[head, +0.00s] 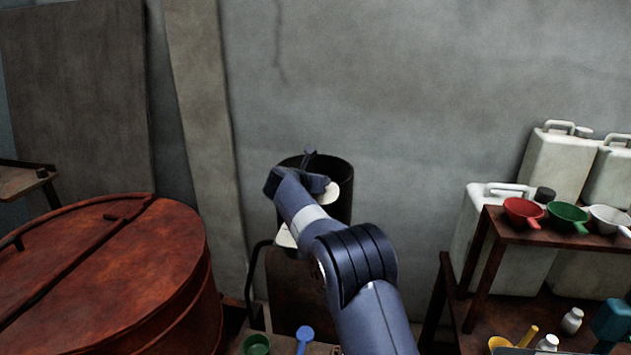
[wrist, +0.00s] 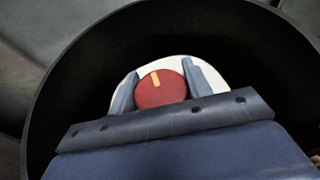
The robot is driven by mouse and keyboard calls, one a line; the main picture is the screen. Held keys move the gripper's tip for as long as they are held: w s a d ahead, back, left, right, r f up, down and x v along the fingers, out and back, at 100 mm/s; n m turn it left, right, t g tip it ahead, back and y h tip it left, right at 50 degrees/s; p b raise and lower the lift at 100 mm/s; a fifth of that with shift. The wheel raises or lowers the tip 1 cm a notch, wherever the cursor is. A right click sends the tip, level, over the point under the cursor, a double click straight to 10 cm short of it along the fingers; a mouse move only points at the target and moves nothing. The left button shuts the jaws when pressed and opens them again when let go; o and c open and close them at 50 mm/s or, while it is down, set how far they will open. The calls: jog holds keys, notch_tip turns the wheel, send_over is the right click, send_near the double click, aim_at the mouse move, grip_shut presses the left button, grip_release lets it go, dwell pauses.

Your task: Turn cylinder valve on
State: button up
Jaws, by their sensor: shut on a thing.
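The cylinder valve is a round red knob (wrist: 152,93) with a yellow mark near its top edge, seen in the wrist view. It sits in front of a white rounded surface (wrist: 183,65), inside a dark round collar (wrist: 75,55). My gripper (wrist: 159,90) is shut on the knob, with one finger on each side. In the head view, my gripper (head: 309,168) reaches into the black collar (head: 338,172) by the wall. My arm hides the knob and most of the cylinder there.
A large rusty red lidded vat (head: 110,260) stands at the left. A brown table (head: 495,225) at the right holds red, green and white scoops. White jerrycans (head: 555,160) stand behind it. A green cup (head: 257,344) and a blue scoop (head: 305,335) are low in front.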

jog(key=shift+c, duration=0.9)
jog(key=shift+r+n+y, duration=0.1)
jog(key=shift+n+y, duration=0.2)
jog(key=n+y+p, duration=0.2)
jog(key=shift+r+n+t+y+p, duration=0.15)
jog(key=shift+n+t+y+p, duration=0.15)
jog(key=shift+t+y, duration=0.1)
jog(key=n+y+p, duration=0.1)
jog(key=y+p, duration=0.1)
jog(key=shift+a+n+p, duration=0.15)
jog(key=shift+n+p, duration=0.15)
jog(key=shift+p, duration=0.05)
jog(key=shift+a+n+y+p, duration=0.1)
jog(key=shift+n+y+p, duration=0.45)
jog(key=shift+p, duration=0.25)
jog(key=shift+f, duration=0.2)
jog(key=o, duration=1)
